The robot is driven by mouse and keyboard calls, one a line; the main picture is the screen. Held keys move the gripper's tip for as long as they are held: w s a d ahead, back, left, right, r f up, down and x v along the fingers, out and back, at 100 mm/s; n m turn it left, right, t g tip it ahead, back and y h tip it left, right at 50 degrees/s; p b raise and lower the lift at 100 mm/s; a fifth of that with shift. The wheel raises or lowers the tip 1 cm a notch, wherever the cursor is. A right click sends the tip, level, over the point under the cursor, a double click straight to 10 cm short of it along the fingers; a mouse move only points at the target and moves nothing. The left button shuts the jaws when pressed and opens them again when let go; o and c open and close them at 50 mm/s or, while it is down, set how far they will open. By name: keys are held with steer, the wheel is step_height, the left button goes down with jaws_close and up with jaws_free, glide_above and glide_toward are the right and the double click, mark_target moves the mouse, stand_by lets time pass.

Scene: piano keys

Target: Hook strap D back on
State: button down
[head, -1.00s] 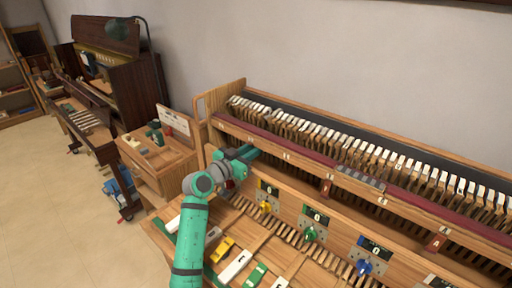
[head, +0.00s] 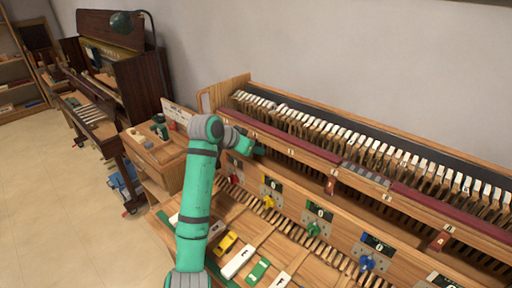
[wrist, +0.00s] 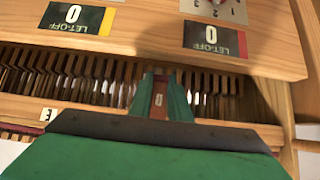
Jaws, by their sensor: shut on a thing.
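My gripper (head: 258,150) is at the left part of the piano action, in front of the wooden rail (head: 290,148) under the key row. In the wrist view, my gripper (wrist: 160,104) has its two green fingers closed around a small red-brown strap (wrist: 159,101). A pale mark shows on the strap, too small to read, so I cannot tell that it is strap D. In the head view my gripper and arm hide this strap. I cannot see whether its end touches a hook. Similar red-brown straps hang further right on the rail (head: 331,182) and (head: 440,241).
Let-off panels with coloured knobs, yellow (head: 269,201), green (head: 314,229) and blue (head: 367,263), line the lower board. A white tag marked E (wrist: 47,114) is on the rail. A side cabinet (head: 160,160) stands left.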

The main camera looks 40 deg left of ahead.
steer(key=shift+s+g, duration=0.45)
steer(key=shift+g, duration=0.45)
steer(key=c, duration=1.6)
jaws_free()
steer(key=shift+c, duration=0.2)
steer(key=shift+w, duration=0.15)
steer(key=v, duration=1)
steer(key=shift+r, duration=0.35)
